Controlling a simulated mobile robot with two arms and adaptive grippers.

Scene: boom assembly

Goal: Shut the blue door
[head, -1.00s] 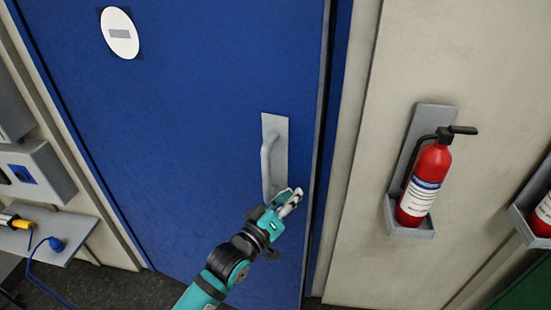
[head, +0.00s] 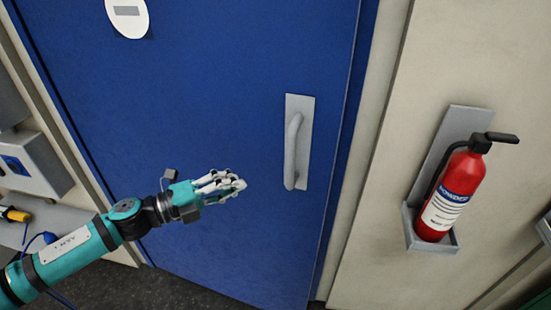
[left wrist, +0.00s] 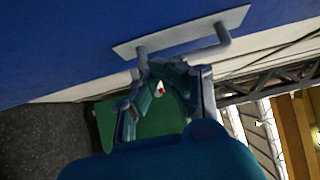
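The blue door (head: 220,90) fills the middle of the head view. Its right edge lies close along the blue frame, with only a thin dark line between; I cannot tell if it is latched. A grey bar handle (head: 292,150) sits on a plate near that edge. It also shows at the top of the left wrist view (left wrist: 185,38). My left gripper (head: 238,184) is in front of the door, left of the handle and apart from it. Its fingers come together at the tips, with nothing seen held. My right gripper is not in view.
A red fire extinguisher (head: 452,195) sits in a grey wall bracket right of the door. At the left are a grey box (head: 35,165) and a shelf with a yellow-handled tool (head: 14,214) and a blue plug. Dark floor shows below.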

